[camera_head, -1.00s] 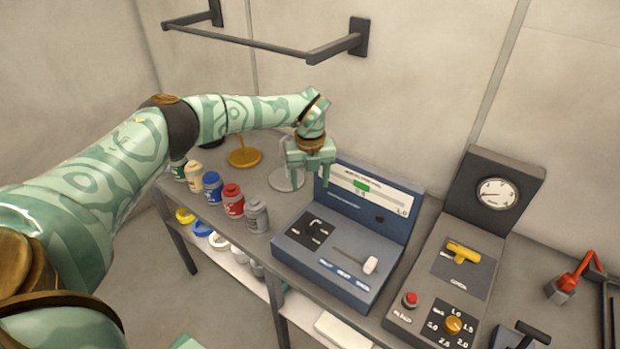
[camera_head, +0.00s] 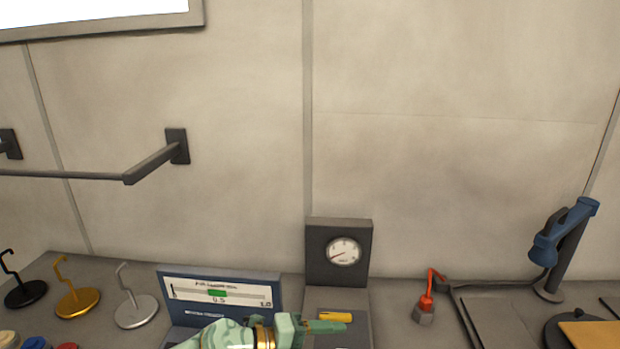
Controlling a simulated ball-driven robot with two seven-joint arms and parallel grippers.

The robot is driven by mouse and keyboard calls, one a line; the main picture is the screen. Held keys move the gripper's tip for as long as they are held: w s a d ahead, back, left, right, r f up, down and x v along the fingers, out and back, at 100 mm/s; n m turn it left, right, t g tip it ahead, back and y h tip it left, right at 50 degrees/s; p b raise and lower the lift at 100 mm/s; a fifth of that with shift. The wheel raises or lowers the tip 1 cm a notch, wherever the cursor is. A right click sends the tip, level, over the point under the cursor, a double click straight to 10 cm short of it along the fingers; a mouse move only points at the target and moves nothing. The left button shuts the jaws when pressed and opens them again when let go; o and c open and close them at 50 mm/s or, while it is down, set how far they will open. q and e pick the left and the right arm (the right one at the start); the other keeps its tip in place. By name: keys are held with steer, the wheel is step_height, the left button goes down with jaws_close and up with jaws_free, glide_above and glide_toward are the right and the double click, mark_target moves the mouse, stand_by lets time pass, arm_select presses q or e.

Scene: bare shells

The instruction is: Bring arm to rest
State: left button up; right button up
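My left arm comes in low at the bottom edge, in pale green with a gold band. Its gripper (camera_head: 328,324) points to the right, in front of the gauge unit (camera_head: 318,262) and close to its yellow handle (camera_head: 335,316). It is seen nearly side-on, so whether the fingers are apart is not clear. Nothing is visibly held in it. Most of the arm lies below the frame. My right gripper is not in view.
A blue display console (camera_head: 179,313) stands just left of the gripper, partly hidden by my arm. Black, gold and silver hook stands (camera_head: 137,311) are further left. A red-handled tool (camera_head: 426,302) and a blue lamp-like device (camera_head: 566,240) are to the right. A wall rail (camera_head: 150,165) juts out above.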

arm_select(q)
step_height(320, 180, up, 5)
steer(key=s+d+n+t+h, duration=0.1)
steer(key=d+n+t+h, duration=0.1)
steer(key=n+t, duration=0.25)
steer(key=a+r+n+t+y, duration=0.3)
steer(key=a+n+t+y, duration=0.65)
steer(key=a+n, duration=0.2)
steer(key=s+a+f+n+g+y, duration=0.45)
steer(key=s+a+f+y, duration=0.2)
steer(key=s+a, duration=0.35)
steer(key=s+a+f+n+g+y, duration=0.4)
steer(key=s+a+f+g+y, duration=0.25)
steer(key=a, duration=0.55)
steer(key=s+d+f+g+h+b, duration=0.1)
steer(key=s+f+h+b, duration=0.15)
steer(key=f, duration=1.05)
steer(key=s+d+f+g+h+b, duration=0.1)
steer(key=s+d+f+b, duration=0.2)
steer(key=f, duration=0.9)
steer(key=s+f+g+h+b, duration=0.15)
steer(key=s+f, duration=0.25)
steer(key=f, duration=0.9)
steer(key=s+f+n+g+h+b, duration=0.1)
steer(key=s+f+b, duration=0.4)
steer(key=s+f, duration=1.2)
steer(key=shift+s+a+n+g, duration=0.15)
steer(key=shift+s+n+g, duration=0.35)
steer(key=shift+n, duration=0.75)
